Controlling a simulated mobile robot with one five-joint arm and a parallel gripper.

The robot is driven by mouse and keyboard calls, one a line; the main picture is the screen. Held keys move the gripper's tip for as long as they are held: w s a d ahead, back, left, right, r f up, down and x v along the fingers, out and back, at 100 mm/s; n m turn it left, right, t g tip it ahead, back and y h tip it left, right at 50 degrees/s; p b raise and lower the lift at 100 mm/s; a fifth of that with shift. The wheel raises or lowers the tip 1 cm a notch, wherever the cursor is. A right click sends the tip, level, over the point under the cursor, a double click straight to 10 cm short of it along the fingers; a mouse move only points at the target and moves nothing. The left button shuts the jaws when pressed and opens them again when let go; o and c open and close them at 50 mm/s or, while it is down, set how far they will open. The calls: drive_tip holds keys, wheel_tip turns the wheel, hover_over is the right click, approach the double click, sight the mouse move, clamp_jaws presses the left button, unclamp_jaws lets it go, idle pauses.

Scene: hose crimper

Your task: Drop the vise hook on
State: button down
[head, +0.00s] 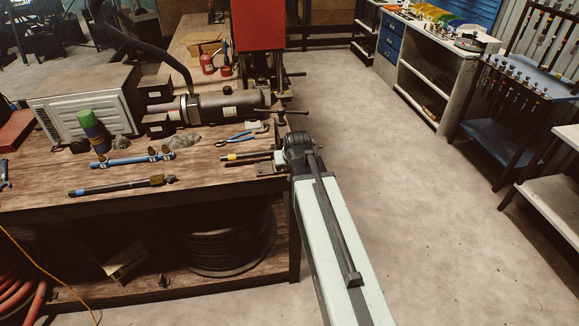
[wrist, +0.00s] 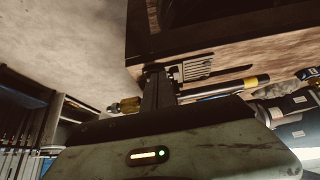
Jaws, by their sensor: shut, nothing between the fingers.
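My gripper (head: 298,143) is at the right edge of the wooden bench, with my arm reaching up to it from the lower right. In the wrist view my gripper (wrist: 155,82) looks shut and holds nothing. Beside it on the bench edge is a small grey ribbed metal piece (wrist: 196,68), which may be part of the vise. I cannot tell whether the gripper touches it. A dark rod with a yellow band (head: 235,157) lies just left of the gripper; it also shows in the wrist view (wrist: 235,87). I cannot make out the vise hook; my gripper hides part of this area.
A black cylindrical machine (head: 222,106) lies on the bench behind the gripper. Blue-handled pliers (head: 240,137), a blue bar with fittings (head: 130,160) and a dark hose (head: 120,186) lie to the left. A red machine (head: 257,25) stands behind. The concrete floor at right is clear.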

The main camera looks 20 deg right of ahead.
idle(0.4)
drive_tip(key=p+v, duration=0.6)
drive_tip(key=v, duration=0.1)
drive_tip(key=shift+s+r, duration=0.25)
drive_tip(key=shift+r, duration=0.1)
